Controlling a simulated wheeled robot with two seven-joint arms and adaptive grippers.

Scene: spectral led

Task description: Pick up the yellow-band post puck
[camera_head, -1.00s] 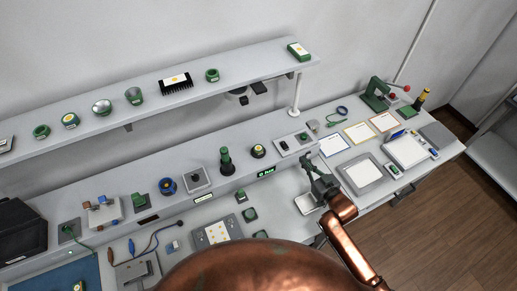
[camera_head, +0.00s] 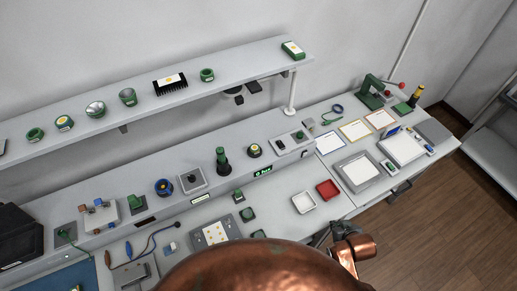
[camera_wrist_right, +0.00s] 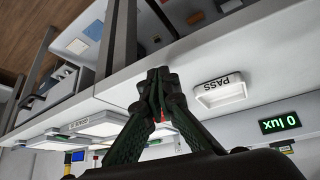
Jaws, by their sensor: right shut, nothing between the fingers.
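A small round dark-green puck with a yellow top (camera_head: 254,150) sits on the raised ledge in the head view, left of a grey switch box. It looks closest to the yellow-band post puck, but I cannot make out a band on it. My right gripper (camera_head: 321,239) is at the bench's front edge, partly hidden by my copper body, well apart from that puck. In the right wrist view its fingers (camera_wrist_right: 157,78) are shut together with nothing between them. My left gripper is in no view.
A white tray (camera_head: 304,203), marked PASS in the wrist view (camera_wrist_right: 222,92), and a red tray (camera_head: 328,190) stand on the bench. A dark green post (camera_head: 222,161) stands left of the puck. An upper shelf (camera_head: 225,84) overhangs the back. Framed papers lie at the right.

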